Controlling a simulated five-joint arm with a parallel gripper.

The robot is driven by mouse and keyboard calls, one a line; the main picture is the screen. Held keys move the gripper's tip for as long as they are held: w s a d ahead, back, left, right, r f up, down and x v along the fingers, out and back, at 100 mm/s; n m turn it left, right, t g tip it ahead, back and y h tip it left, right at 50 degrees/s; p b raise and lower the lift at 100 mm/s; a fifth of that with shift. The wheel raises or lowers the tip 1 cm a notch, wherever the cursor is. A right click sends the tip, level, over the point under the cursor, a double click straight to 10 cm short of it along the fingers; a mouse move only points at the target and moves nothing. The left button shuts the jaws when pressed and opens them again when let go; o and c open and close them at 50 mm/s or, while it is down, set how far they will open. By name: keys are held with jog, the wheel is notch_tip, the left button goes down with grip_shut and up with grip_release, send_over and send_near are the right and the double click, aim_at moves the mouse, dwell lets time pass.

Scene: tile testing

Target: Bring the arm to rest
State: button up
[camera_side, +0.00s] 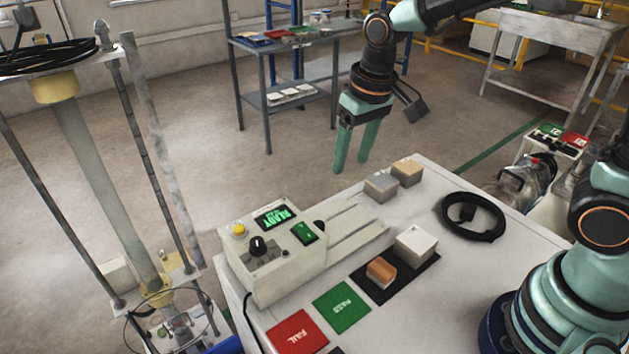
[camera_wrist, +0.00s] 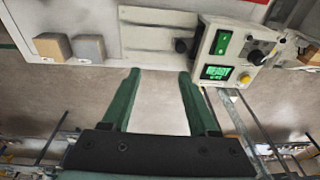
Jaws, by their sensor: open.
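My gripper (camera_side: 354,150) hangs in the air past the far edge of the white table (camera_side: 470,262), with its green fingers pointing down. The fingers are apart with nothing between them. In the wrist view my gripper (camera_wrist: 158,78) also shows open and empty, with bare floor beyond the fingers and the table edge near their tips. My arm reaches over from the right side in the side view.
A tester box (camera_side: 285,262) with a lit green screen stands on the table. A grey tile (camera_side: 381,187) and a tan tile (camera_side: 407,172) sit near the far edge. A white block (camera_side: 416,243) and an orange-brown block (camera_side: 381,271) sit on a black mat. Green PASS (camera_side: 342,306) and red FAIL (camera_side: 297,334) pads lie in front.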

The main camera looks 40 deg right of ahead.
jog(key=s+d+r+t, duration=0.3)
jog(key=s+d+r, duration=0.3)
jog(key=s+d, duration=0.2)
jog(key=shift+s+r+t, duration=0.25)
jog(key=shift+s+t, duration=0.05)
jog(key=shift+s, duration=0.3)
